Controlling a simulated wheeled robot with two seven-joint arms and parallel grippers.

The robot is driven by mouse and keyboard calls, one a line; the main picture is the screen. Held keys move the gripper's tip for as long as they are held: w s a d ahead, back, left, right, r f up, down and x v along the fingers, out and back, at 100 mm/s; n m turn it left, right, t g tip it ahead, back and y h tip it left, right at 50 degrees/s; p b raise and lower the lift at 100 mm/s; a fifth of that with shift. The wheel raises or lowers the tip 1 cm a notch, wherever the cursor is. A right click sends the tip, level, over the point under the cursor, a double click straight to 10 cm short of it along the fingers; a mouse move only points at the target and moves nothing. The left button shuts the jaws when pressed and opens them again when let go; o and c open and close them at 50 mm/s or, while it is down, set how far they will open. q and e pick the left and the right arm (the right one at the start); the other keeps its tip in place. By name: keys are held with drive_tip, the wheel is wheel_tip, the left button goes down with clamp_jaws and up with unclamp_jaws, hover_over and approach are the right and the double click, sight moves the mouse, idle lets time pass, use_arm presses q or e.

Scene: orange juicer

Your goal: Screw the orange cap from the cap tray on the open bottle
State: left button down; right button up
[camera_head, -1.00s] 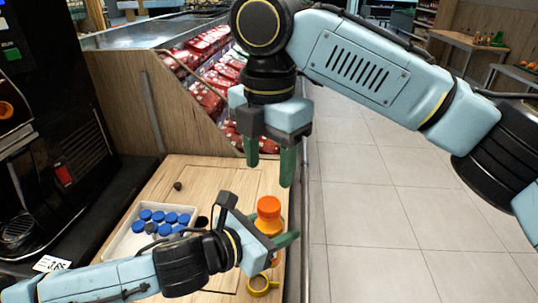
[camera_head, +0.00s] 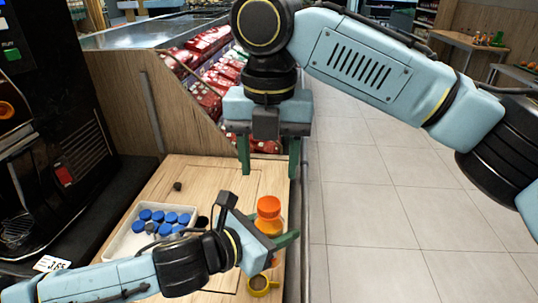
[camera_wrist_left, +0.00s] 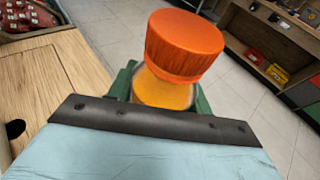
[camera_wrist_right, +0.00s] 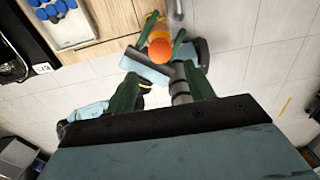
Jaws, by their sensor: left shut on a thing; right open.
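The orange cap (camera_head: 268,206) sits on top of the bottle (camera_head: 268,228), which holds orange liquid. In the left wrist view the cap (camera_wrist_left: 184,45) covers the bottle's mouth; I cannot tell how tight it is. My left gripper (camera_wrist_left: 162,92) is shut on the bottle below the cap, one green finger on each side. My right gripper (camera_head: 268,172) is open and empty, pointing down above the cap. In the right wrist view the cap (camera_wrist_right: 160,51) shows beyond and between the fingertips. The cap tray (camera_head: 128,240) stands left of the bottle and holds several blue caps.
A yellow cup-like thing (camera_head: 261,284) stands in front of the bottle near the board's edge. A small dark knob (camera_head: 178,186) and a dark hole (camera_head: 203,221) are on the wooden top. A black machine (camera_head: 40,130) stands at the left. Red packages (camera_head: 205,100) lie behind.

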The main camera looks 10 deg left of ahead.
sight(269, 203)
wheel_tip(269, 203, down, 8)
drive_tip(key=shift+r, duration=0.2)
idle(0.3)
